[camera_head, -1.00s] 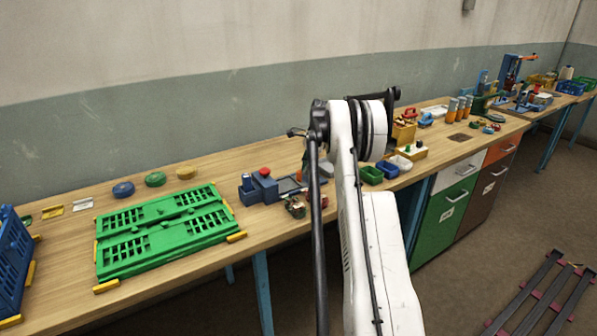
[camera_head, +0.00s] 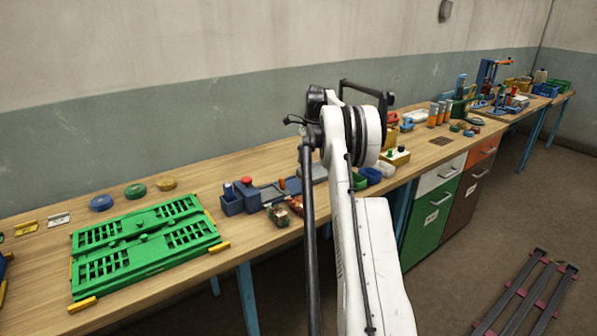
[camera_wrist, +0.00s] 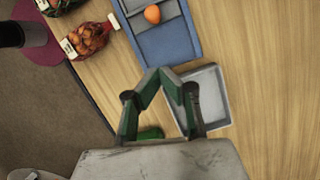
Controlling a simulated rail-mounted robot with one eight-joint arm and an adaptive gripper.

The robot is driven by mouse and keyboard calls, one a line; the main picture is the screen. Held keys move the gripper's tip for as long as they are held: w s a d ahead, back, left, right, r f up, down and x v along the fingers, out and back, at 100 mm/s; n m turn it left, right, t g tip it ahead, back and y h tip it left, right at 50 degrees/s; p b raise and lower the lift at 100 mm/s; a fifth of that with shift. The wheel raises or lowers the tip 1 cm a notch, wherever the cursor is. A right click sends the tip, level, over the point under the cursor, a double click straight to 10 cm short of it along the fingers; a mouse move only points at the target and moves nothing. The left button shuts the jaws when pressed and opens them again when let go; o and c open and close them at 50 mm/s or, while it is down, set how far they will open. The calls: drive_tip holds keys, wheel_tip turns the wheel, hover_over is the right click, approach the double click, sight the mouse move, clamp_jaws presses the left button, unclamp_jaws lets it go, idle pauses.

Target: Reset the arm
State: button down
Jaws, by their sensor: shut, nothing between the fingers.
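My gripper (camera_wrist: 163,74) shows in the wrist view with its two green and dark fingers brought together at the tips, nothing between them. It is above the bench, over the left edge of a shallow grey tray (camera_wrist: 211,93). My white arm stands in the middle of the head view, bent at a joint with a black ring; the gripper itself cannot be made out there. A net sack with orange contents (camera_wrist: 90,40) lies at the bench edge, left of the gripper in the wrist view. Another sack (camera_wrist: 58,5) is cut off at the top.
A blue tray (camera_wrist: 180,42) with an orange round piece (camera_wrist: 152,14) lies beyond the fingers. A green bin (camera_wrist: 151,133) is partly hidden beside the gripper. A green crate (camera_head: 148,243) lies on the left of the bench.

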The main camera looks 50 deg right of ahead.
drive_tip(key=v, duration=0.3)
drive_tip(key=shift+a, duration=0.1)
drive_tip(key=w+a+r+n+h, duration=0.1)
drive_tip(key=a+r+n, duration=0.2)
drive_tip(key=a+r, duration=0.35)
drive_tip(key=a+r+n, duration=0.2)
drive_tip(key=a+r, duration=0.2)
drive_tip(key=a, duration=0.6)
drive_tip(key=s+a+r+n+t+h, duration=0.1)
drive_tip(key=s+a+r+n, duration=0.2)
drive_tip(key=a, duration=0.5)
drive_tip(key=s+a+r+n+t, duration=0.1)
drive_tip(key=s+a+r+n, duration=0.15)
drive_tip(key=a, duration=0.55)
drive_tip(key=s+a+n+t+h, duration=0.15)
drive_tip(key=s+a+n, duration=0.45)
drive_tip(key=s+a, duration=0.85)
drive_tip(key=s+a+f+n+t, duration=0.2)
drive_tip(key=s+a+f+n, duration=0.4)
drive_tip(key=s+a+f, duration=0.3)
drive_tip(key=s+a+y, duration=0.1)
drive_tip(key=s, duration=0.3)
drive_tip(key=shift+a+f, duration=0.2)
drive_tip(key=shift+f, duration=0.1)
